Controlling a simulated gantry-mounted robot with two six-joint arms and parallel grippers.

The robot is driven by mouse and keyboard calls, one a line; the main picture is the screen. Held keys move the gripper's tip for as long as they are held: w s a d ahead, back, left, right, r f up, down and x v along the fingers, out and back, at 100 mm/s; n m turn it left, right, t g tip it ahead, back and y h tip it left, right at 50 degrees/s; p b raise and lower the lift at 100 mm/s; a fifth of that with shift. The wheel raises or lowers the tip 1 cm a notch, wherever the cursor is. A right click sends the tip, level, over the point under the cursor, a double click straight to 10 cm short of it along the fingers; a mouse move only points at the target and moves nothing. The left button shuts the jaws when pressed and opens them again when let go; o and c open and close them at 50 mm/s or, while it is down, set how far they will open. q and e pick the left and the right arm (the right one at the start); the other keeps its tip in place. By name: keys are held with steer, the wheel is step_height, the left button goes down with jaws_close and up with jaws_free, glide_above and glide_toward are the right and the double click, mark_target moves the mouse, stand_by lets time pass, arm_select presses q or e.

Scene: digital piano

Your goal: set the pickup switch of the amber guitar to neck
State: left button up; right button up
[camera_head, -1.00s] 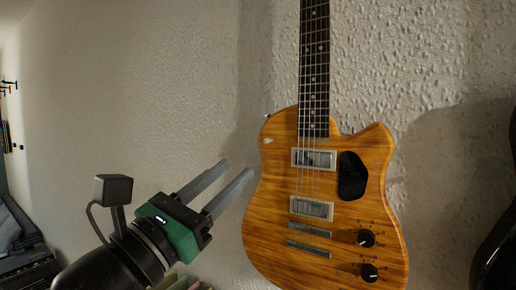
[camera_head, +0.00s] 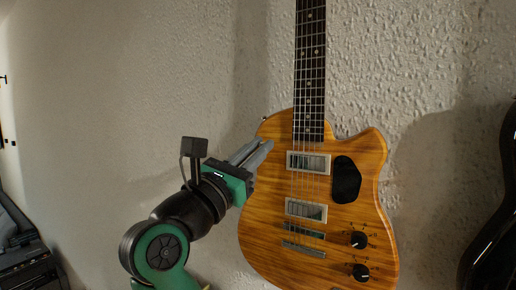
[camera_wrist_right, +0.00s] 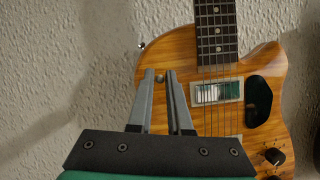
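The amber guitar (camera_head: 300,230) hangs upright against the wall, and its body also shows in the right wrist view (camera_wrist_right: 180,50). My right gripper (camera_head: 268,144) is at the guitar's upper left shoulder, its two fingers pointing at the body. In the right wrist view my right gripper (camera_wrist_right: 161,74) has a narrow gap between its fingertips. The small pickup switch (camera_wrist_right: 160,78) shows in that gap. I cannot tell whether a finger touches it or which way it leans. In the head view the fingers hide the switch. My left gripper is not in view.
Two pickups, a black oval plate (camera_head: 346,180) and two black knobs (camera_head: 359,240) lie right of the fingers on the guitar. A dark guitar (camera_head: 492,235) hangs at the right edge. The textured wall (camera_head: 160,70) behind is bare to the left.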

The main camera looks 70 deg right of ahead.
jaws_close()
step_height(320, 180, up, 2)
steer(key=t+y+p, duration=0.1)
steer(key=y+p, duration=0.2)
steer(key=p, duration=0.4)
steer(key=shift+r+y+p, duration=0.1)
steer(key=shift+y+p, duration=0.2)
steer(key=shift+p, duration=0.05)
steer(key=shift+f+y, duration=0.3)
steer(key=shift+f, duration=0.05)
steer(key=shift+o, duration=2.4)
jaws_free()
